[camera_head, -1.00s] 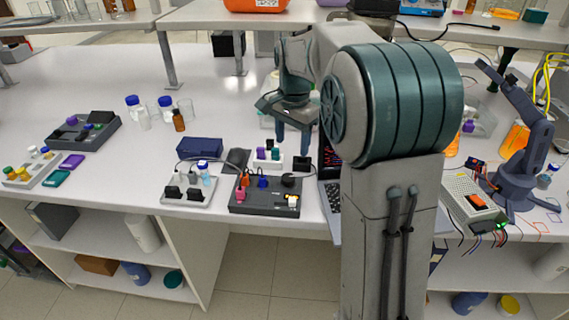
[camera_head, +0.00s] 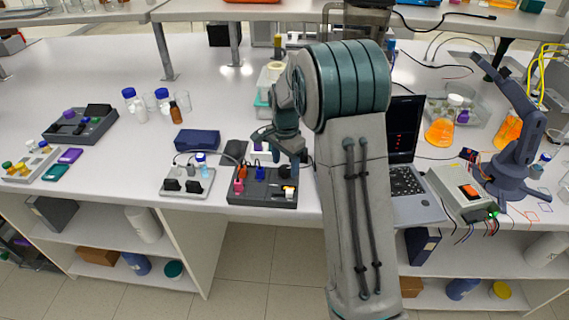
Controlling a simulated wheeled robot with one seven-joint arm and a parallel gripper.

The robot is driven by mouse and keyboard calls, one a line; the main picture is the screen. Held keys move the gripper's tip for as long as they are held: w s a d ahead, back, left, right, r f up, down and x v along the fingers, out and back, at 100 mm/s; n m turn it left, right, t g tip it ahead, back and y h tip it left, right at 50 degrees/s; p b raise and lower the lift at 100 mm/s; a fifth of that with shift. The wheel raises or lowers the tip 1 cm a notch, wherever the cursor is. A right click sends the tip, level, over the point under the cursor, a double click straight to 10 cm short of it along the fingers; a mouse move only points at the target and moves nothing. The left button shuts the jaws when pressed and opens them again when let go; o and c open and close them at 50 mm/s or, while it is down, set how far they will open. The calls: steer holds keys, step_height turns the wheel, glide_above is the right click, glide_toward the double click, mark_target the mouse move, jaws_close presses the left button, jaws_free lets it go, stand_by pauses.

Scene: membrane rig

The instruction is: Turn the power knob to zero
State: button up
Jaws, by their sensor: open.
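A dark grey rig box (camera_head: 255,199) sits near the front edge of the bench, left of my arm. On its top are a pink fitting (camera_head: 239,187), a blue fitting (camera_head: 259,173) and a small white-and-orange part (camera_head: 289,191) at the right. A black round knob showed at its back right earlier. My gripper (camera_head: 285,161) now covers that area, so the knob is mostly hidden and I cannot read its setting. My gripper points down with fingers apart and empty, over the back right of the box. I cannot tell whether it touches anything.
A grey plate with black blocks (camera_head: 187,187) stands just left of the rig, with a blue case (camera_head: 197,140) behind. An open laptop (camera_head: 413,183), a power unit (camera_head: 461,194) and a dark blue arm-like device (camera_head: 515,150) stand to the right.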

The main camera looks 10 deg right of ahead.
steer(key=shift+f, duration=0.7)
steer(key=c, duration=1)
